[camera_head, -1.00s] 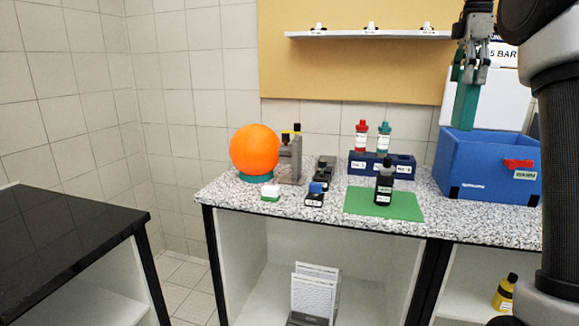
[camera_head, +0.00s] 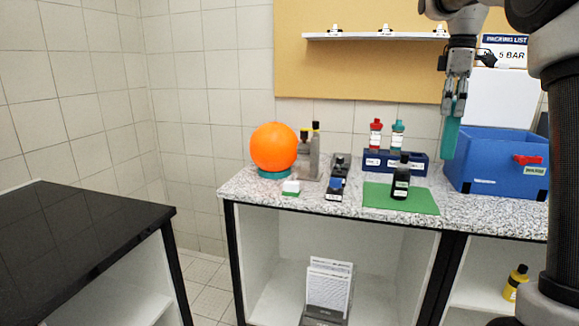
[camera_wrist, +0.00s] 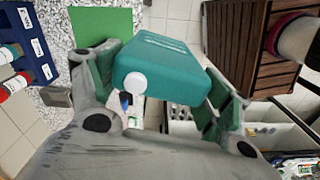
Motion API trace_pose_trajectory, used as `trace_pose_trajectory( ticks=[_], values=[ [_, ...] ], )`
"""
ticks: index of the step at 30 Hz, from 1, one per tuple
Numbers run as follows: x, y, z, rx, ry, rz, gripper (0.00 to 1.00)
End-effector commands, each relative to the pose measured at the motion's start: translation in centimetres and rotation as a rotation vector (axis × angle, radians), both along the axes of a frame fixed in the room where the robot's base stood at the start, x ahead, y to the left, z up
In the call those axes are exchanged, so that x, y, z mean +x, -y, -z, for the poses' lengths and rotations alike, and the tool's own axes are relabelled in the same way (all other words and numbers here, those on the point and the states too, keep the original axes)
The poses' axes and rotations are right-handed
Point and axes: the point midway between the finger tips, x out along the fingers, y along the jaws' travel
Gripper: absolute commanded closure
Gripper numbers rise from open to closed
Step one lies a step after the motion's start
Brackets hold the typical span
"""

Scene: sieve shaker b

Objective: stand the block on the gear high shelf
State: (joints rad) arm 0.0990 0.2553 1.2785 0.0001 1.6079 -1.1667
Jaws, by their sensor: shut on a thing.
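The block is a teal-green upright piece (camera_head: 450,138) hanging below my gripper (camera_head: 457,98) in the head view. In the wrist view the teal block (camera_wrist: 165,68), with a white round knob on its near end, sits between the fingers of my gripper (camera_wrist: 160,85), which is shut on it. The block is held in the air near the left side of the blue crate. A white wall shelf (camera_head: 370,36) with several small dark clips along it is on the tan back panel; I cannot tell whether it is the gear high shelf.
A speckled counter holds an orange ball (camera_head: 274,147), a dark blue rack (camera_head: 395,162) with red and teal bottles, a black bottle (camera_head: 401,178) on a green mat (camera_head: 424,204), and the blue crate (camera_head: 497,165). A black-topped table (camera_head: 80,235) stands at left, with open floor between.

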Motion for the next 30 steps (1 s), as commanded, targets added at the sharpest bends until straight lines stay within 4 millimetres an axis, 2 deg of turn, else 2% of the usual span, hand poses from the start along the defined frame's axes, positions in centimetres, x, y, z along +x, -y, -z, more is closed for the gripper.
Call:
trace_pose_trajectory(
  ticks=[5, 8, 15, 21, 24, 30],
  values=[
    [0.1, -1.9, 5.6, 0.0, -0.006, 0.151, 0.78],
    [0.1, -3.4, 10.1, -0.001, -0.009, 0.276, 0.78],
    [0.6, -7.3, 22.3, -0.004, -0.009, 0.625, 0.78],
    [1.0, -10.1, 30.9, -0.004, -0.007, 0.879, 0.78],
    [1.2, -11.1, 33.8, -0.003, -0.004, 0.969, 0.78],
    [0.9, -12.0, 37.2, -0.002, -0.002, 1.059, 0.78]
  ],
)
